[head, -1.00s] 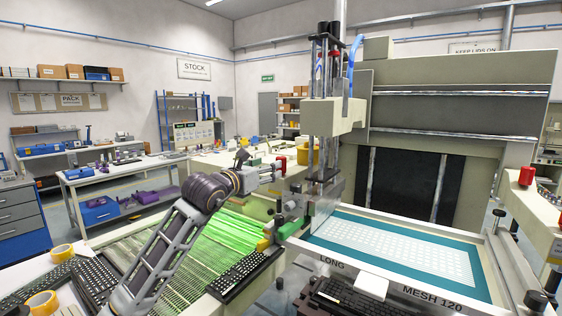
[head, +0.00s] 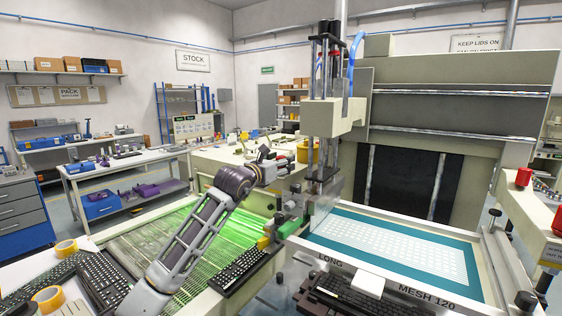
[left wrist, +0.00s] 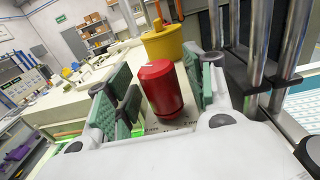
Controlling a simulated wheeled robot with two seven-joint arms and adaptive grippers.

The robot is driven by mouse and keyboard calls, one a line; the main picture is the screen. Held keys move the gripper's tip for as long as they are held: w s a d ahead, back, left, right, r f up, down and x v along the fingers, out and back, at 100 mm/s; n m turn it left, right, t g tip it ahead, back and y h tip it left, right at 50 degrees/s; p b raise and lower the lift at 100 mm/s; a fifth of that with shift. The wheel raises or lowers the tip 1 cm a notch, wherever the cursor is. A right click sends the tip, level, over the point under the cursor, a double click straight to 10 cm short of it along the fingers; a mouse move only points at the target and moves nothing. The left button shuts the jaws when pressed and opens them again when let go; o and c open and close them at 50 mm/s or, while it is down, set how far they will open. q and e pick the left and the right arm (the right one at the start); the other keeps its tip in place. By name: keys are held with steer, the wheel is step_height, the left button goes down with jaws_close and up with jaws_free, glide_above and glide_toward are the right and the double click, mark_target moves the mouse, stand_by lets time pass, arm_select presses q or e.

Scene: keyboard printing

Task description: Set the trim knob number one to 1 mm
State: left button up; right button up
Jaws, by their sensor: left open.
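A red trim knob (left wrist: 161,92) stands upright in the left wrist view, between the green-padded fingers of my left gripper (left wrist: 163,76). The fingers are apart, with visible gaps to the knob. In the head view the red knob (head: 302,152) is at the tip of my left gripper (head: 287,162), beside the printing head. I cannot see the knob's number. My right gripper is not in view.
A yellow tub (left wrist: 163,45) stands behind the knob, and metal posts (left wrist: 257,45) rise close on the right. Another red knob (head: 524,177) sits on the machine's right side. The mesh screen (head: 455,292) and a dark keyboard (head: 240,272) lie lower down.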

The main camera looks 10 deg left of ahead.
arm_select(q)
steer(key=shift+w, duration=0.1)
steer(key=c, duration=1)
steer(key=shift+m+g+h+b, duration=0.9)
steer(key=shift+m+g+h, duration=0.3)
steer(key=shift+h, duration=0.5)
steer(key=shift+m+g+h+b, duration=0.95)
steer(key=shift+m+h, duration=0.45)
steer(key=shift+h, duration=0.3)
steer(key=shift+m+g+h+b, duration=0.3)
steer(key=shift+m+g+h, duration=0.7)
steer(key=shift+g, duration=0.35)
steer(key=shift+r+m+g+h+p, duration=0.1)
steer(key=shift+m+g+h+p, duration=0.4)
steer(key=shift+m+g+h, duration=0.5)
steer(key=shift+m+g+h+p, duration=0.3)
steer(key=shift+m+g+p, duration=1)
steer(key=shift+g+p, duration=0.75)
steer(key=shift+g, duration=0.35)
